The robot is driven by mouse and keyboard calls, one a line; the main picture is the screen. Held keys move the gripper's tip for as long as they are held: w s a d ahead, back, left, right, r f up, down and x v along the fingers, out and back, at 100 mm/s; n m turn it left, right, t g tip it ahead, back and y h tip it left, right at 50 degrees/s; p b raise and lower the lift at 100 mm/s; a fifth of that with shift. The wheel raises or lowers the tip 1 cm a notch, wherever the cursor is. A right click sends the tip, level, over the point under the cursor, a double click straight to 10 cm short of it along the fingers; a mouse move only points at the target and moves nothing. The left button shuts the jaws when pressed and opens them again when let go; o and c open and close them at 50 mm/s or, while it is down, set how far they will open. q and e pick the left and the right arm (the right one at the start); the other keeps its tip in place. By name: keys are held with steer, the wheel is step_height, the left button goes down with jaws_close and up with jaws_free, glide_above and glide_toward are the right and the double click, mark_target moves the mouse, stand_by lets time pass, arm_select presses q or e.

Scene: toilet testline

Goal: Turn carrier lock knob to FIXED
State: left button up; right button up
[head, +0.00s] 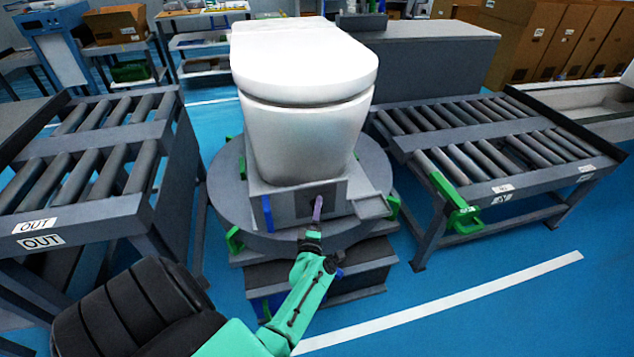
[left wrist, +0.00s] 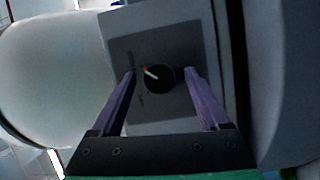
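The carrier lock knob (left wrist: 160,78) is a round black knob on a dark square plate (left wrist: 185,40) in the left wrist view. A white pointer mark with a red tip points toward the picture's upper left; the plate's markings are too blurred to read. My left gripper (left wrist: 160,73) is open, with its two purple fingers on either side of the knob and a visible gap to it. In the head view my left gripper (head: 318,208) reaches the front of the grey carrier (head: 285,206) and hides the knob. My right gripper is not in view.
A white toilet (head: 305,85) stands on the carrier, on a round grey turntable (head: 220,200). Roller conveyors stand left (head: 95,150) and right (head: 490,150), the right one with a green bracket (head: 460,210). Blue floor is free at front right.

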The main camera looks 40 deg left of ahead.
arm_select(q)
steer(key=p+v, duration=0.4)
steer(key=v, duration=1)
steer(key=shift+s+d, duration=0.2)
steer(key=shift+s, duration=0.05)
steer(key=shift+f, duration=0.1)
steer(key=s+d+f+m+g+h+p, duration=0.2)
steer(key=d+f+m+h, duration=0.3)
steer(key=f+m, duration=0.2)
steer(key=s+d+f+m+g+h+p, duration=0.25)
steer(key=d+f+m+h, duration=0.2)
steer(key=f+m, duration=0.25)
steer(key=s+a+f+m+g, duration=0.2)
steer(key=s+f+m+g, duration=0.2)
steer(key=s, duration=0.7)
steer(key=s+a+f+m+g+p, duration=0.1)
steer(key=s+a+f+m+g, duration=0.1)
steer(key=s+f+m+g, duration=0.3)
steer(key=s+f+m, duration=0.1)
steer(key=s+m, duration=0.2)
steer(key=s, duration=0.3)
steer(key=shift+s+a+p, duration=0.2)
steer(key=shift+a+p, duration=0.05)
steer(key=shift+p, duration=0.05)
